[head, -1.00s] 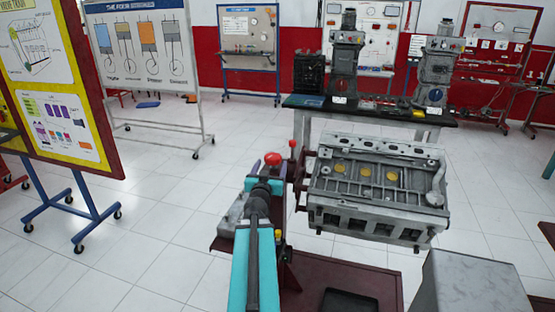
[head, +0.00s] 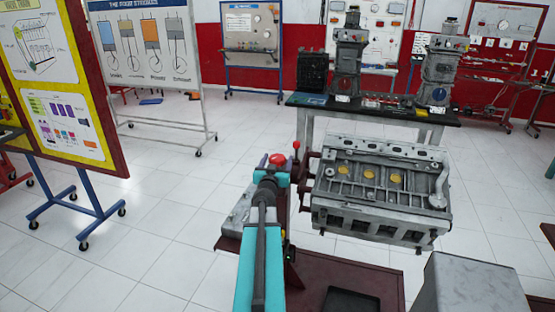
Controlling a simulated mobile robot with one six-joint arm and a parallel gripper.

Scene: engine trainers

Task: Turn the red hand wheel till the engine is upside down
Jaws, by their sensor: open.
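The grey engine (head: 378,195) is mounted on a dark red stand (head: 345,270), right of my arm. Its face with yellow discs is turned up, and its side with dark square openings faces me. A rounded red part (head: 277,160) shows just beyond the end of my arm. It may belong to the red hand wheel, but my arm covers that area and no full wheel rim shows. A lever with a red ball (head: 296,145) stands just right of it. My arm reaches toward this end of the stand. My gripper's fingers are hidden behind the arm, so contact cannot be told.
A black-topped bench (head: 375,110) with engine parts stands behind the engine. A grey block (head: 472,285) is near at the lower right. Wheeled display boards (head: 150,55) stand on the left. The tiled floor between them and my arm is clear.

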